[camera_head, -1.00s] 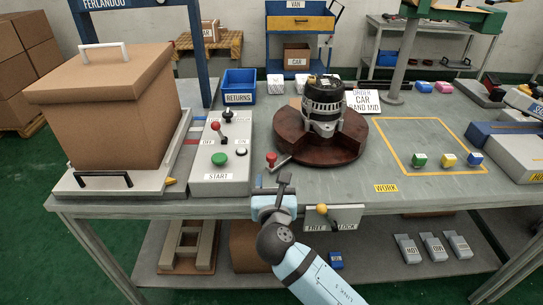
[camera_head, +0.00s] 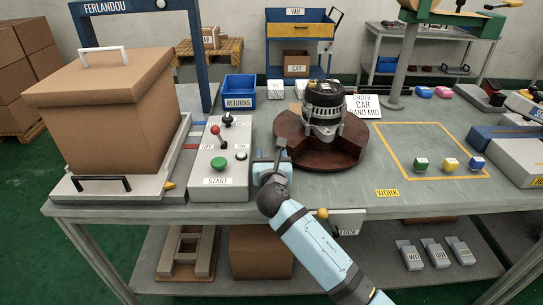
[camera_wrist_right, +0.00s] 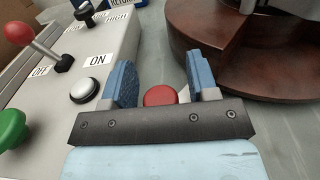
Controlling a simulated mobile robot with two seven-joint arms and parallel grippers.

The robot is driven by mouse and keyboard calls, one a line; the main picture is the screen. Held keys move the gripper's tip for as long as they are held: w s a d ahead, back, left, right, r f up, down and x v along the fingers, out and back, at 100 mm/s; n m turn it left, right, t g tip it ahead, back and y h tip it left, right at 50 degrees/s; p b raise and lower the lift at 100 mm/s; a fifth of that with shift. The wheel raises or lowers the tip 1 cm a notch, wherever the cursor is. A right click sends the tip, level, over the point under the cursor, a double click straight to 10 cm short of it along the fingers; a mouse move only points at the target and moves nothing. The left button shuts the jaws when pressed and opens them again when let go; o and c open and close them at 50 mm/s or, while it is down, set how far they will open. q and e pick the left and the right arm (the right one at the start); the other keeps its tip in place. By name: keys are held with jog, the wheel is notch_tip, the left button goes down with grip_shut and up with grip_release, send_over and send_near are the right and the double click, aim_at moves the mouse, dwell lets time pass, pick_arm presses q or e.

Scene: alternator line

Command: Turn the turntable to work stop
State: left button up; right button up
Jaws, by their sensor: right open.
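My right gripper (camera_head: 269,153) is open at the turntable's front left edge. In the right wrist view a red knob (camera_wrist_right: 160,95) sits between the two blue fingers (camera_wrist_right: 160,80), with gaps on both sides. The knob is hidden behind the gripper in the head view. The WORK label (camera_head: 387,193) lies at the front of a yellow-outlined area. My left gripper is not in view.
A control box (camera_head: 220,160) with a green START button and red-knobbed lever stands close left of the gripper. A yellow-knobbed lock lever (camera_head: 322,214) is at the table's front edge, partly behind my arm. Small cubes (camera_head: 450,164) stand in the yellow outline, otherwise clear.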

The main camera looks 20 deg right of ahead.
grip_shut()
jog(key=s+y+p, duration=0.1)
jog(key=p, duration=0.1)
jog(key=s+d+n+p, duration=0.1)
jog(key=p, duration=0.1)
jog(key=shift+d+r+y, duration=0.15)
jog(key=shift+r+y, duration=0.2)
jog(key=shift+y, duration=0.05)
jog(key=shift+s+d+f+n+t+y+p, duration=0.15)
jog(key=shift+s+d+n+y+p, duration=0.2)
jog(key=shift+s+y+p, duration=0.2)
jog(key=shift+s+d+r+n+t+y+p, duration=0.15)
jog(key=shift+s+d+n+y+p, duration=0.25)
jog(key=shift+p, duration=0.2)
jog(key=shift+s+d+f+n+y+p, duration=0.15)
jog(key=shift+s+f+n+y+p, duration=0.1)
jog(key=shift+s+y+p, duration=0.15)
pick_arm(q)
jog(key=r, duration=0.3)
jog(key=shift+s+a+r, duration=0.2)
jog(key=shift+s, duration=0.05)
pick_arm(e)
jog(key=shift+f, duration=0.1)
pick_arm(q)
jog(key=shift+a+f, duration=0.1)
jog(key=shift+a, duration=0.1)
pick_arm(e)
grip_release()
